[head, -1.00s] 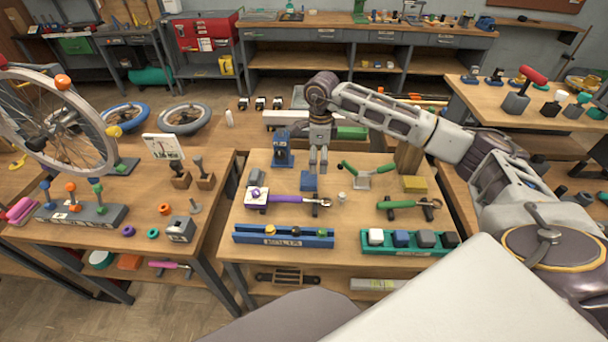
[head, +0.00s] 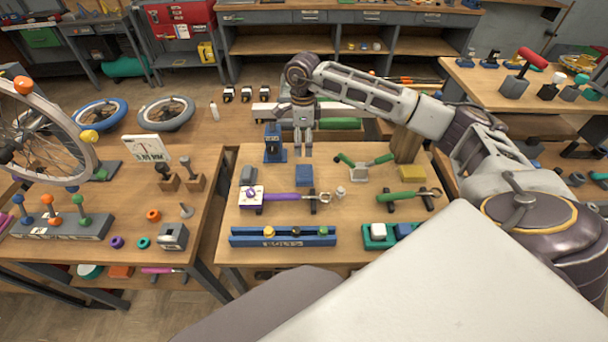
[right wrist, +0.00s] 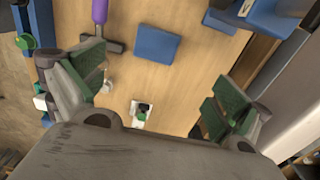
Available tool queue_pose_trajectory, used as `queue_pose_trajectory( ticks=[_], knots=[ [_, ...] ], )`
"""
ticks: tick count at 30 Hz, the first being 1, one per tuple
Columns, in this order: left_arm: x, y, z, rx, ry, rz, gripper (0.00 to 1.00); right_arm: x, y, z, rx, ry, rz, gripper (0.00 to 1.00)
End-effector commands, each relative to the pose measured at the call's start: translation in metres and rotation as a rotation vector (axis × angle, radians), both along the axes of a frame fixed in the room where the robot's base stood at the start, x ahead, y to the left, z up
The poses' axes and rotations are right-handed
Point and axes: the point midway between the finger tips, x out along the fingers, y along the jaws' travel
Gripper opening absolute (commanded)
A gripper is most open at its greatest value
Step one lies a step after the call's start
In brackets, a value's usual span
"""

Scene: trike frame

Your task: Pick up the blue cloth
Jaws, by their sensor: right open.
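The blue cloth (head: 304,175) is a small square folded flat on the middle table. It also shows in the right wrist view (right wrist: 157,45), lying flat on the wood at top centre. My right gripper (head: 302,152) points down and shows just beyond the cloth in the head view, apart from it. In the right wrist view its green-padded fingers (right wrist: 155,88) are spread wide with nothing between them, and the cloth lies beyond them toward the top. My left gripper is in neither view.
A blue stand (head: 274,145) is close left of the gripper. A purple-handled tool (head: 285,197) lies just in front of the cloth. Green-handled tools (head: 400,197) and a yellow block (head: 410,177) are to the right. A long blue rack (head: 282,237) lines the front edge.

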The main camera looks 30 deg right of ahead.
Motion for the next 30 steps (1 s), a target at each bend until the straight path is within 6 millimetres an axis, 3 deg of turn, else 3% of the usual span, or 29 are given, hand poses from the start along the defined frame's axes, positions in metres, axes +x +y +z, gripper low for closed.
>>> queue_pose_trajectory(
  ticks=[8,24,30],
  knots=[
    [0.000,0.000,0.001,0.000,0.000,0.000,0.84,0.000,0.000,-0.008,-0.001,0.003,0.000,1.00],
    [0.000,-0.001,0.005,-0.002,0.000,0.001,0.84,-0.001,0.000,-0.072,0.000,0.002,-0.001,1.00],
    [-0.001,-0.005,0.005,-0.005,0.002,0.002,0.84,-0.001,0.000,-0.085,0.000,0.000,0.000,1.00]
  ],
)
